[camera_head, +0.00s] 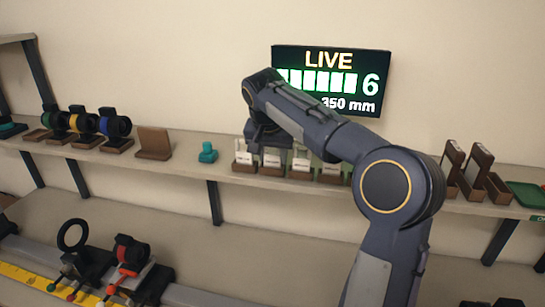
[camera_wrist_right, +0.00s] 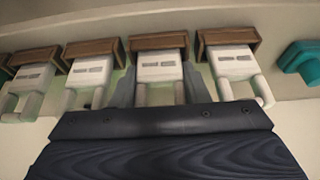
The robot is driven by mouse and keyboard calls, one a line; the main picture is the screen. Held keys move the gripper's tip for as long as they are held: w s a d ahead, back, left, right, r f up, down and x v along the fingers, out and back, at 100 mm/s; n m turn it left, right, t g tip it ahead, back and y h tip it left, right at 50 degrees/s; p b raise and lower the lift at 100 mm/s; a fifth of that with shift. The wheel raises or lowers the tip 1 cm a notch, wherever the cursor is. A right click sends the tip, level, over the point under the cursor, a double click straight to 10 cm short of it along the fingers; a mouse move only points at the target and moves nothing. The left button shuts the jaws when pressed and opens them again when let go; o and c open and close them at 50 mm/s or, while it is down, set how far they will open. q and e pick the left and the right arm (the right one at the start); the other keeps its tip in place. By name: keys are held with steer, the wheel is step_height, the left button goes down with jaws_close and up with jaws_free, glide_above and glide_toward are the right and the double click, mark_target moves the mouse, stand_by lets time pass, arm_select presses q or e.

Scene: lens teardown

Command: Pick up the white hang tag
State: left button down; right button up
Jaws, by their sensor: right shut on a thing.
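Several white hang tags stand in a row on small brown wooden blocks on the shelf. My right gripper (camera_head: 268,146) has reached down to this row. In the right wrist view, its fingers (camera_wrist_right: 158,92) are on either side of one white hang tag (camera_wrist_right: 160,66) and shut on it. The tag has small grey print and two white prongs, partly hidden by my gripper. It still sits at its wooden block (camera_wrist_right: 160,41). Another white tag (camera_wrist_right: 234,62) stands beside it towards the teal piece. Two more tags (camera_wrist_right: 90,73) stand on the other side. My left gripper is not in view.
A teal piece (camera_head: 208,153) and a wooden stand (camera_head: 153,143) are left of the tags on the shelf (camera_head: 185,166). Lens parts on stands (camera_head: 85,123) are further left. Wooden holders (camera_head: 475,165) and a green tray (camera_head: 527,194) stand right. A sign (camera_head: 332,82) hangs behind my arm.

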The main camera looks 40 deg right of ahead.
steer(key=shift+r, duration=0.4)
step_height(320, 180, up, 2)
steer(key=shift+w+r, duration=0.1)
steer(key=shift+r, duration=0.1)
steer(key=s+a+r+b, duration=0.2)
steer(key=s+a+r, duration=0.6)
steer(key=s, duration=0.3)
steer(key=shift+a+r, duration=0.35)
steer(key=shift+r, duration=0.55)
